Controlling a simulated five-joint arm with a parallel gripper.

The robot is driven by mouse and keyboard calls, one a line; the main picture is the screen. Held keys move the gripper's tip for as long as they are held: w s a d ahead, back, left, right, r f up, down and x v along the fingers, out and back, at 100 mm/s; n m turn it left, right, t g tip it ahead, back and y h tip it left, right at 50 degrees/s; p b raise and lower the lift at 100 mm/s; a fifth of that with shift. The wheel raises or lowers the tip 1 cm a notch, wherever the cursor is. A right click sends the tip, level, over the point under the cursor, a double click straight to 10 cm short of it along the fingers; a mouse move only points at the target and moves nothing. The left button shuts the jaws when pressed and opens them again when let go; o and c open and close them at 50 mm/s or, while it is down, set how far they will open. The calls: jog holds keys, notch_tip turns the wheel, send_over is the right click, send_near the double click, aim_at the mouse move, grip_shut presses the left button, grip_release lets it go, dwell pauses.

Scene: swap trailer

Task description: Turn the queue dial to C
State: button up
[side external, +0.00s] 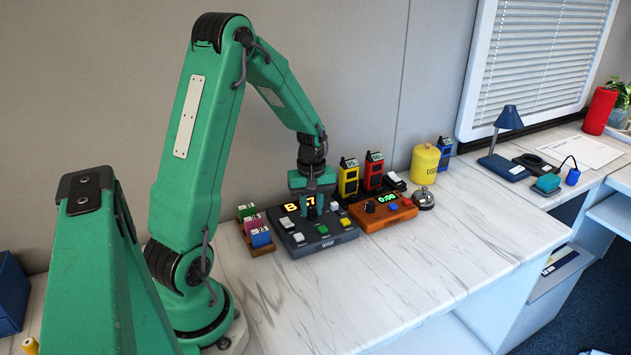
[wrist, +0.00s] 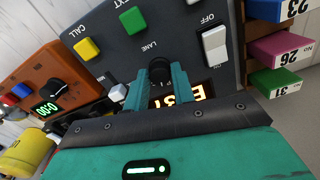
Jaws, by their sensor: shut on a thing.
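The dark grey queue console (side external: 305,240) stands on the white counter, and its face fills the middle of the wrist view (wrist: 180,32). Its black dial (wrist: 159,68), by the word LANE, sits between the fingers of my gripper (wrist: 160,78), which is shut on it. The dial's pointer and letter marks are hidden or too small to read. In the side view my gripper (side external: 312,207) points down at the console. The lit display (side external: 299,204) starts with B; its digits are partly hidden by my fingers.
On the console are a yellow CALL button (wrist: 86,48), a green button (wrist: 133,20) and a white OFF switch (wrist: 215,45). An orange timer (side external: 382,212) reading 0:00 stands close on the right. Numbered tags (side external: 257,228) stand left. A bell (side external: 424,199) is further right; the front counter is clear.

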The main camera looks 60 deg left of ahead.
aim_at(312, 210)
jog(key=shift+m, duration=1.2)
jog(key=o, duration=1)
jog(key=shift+r, duration=0.1)
jog(key=shift+r, duration=3.85)
